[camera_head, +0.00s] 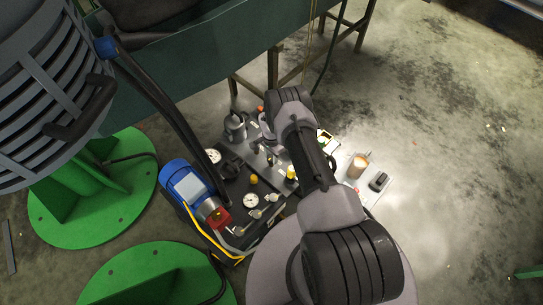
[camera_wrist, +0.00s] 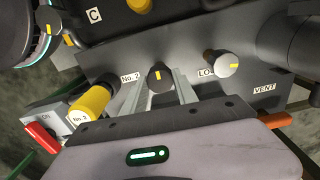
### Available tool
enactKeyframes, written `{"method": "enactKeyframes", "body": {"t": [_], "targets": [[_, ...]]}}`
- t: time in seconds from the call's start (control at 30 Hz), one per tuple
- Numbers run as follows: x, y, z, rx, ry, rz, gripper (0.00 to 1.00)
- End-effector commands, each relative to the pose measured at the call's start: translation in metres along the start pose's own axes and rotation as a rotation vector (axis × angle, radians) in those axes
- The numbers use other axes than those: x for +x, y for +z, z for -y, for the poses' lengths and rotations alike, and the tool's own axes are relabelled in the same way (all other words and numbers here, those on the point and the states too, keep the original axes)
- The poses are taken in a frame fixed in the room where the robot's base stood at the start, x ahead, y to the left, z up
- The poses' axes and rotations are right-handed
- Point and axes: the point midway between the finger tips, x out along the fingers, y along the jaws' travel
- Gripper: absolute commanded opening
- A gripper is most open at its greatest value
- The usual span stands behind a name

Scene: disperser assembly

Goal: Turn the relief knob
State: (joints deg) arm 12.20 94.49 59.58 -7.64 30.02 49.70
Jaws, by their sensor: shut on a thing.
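In the wrist view, a dark round knob (camera_wrist: 158,75) with a yellow mark stands on the grey panel beside a "No.2" label. My gripper (camera_wrist: 166,82) reaches in from below, with its two light fingers closed at this knob. Part of the knob's side is hidden by the fingers. I see no label reading "relief". In the head view my arm covers the gripper and the knob at the panel.
In the wrist view a yellow cylinder (camera_wrist: 89,104) and a red handle (camera_wrist: 42,138) stand left of the fingers. A "VENT" label (camera_wrist: 264,88) is at the right. In the head view a blue motor (camera_head: 187,186) and a gauge (camera_head: 251,200) sit nearby; the right floor is open.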

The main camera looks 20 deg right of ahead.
Motion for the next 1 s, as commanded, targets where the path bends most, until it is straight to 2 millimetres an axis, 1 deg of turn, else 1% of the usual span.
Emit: {"method": "enactKeyframes", "body": {"t": [1.0], "targets": [[0.0,0.0001,0.0,-0.929,0.0,0.0,0.0]]}}
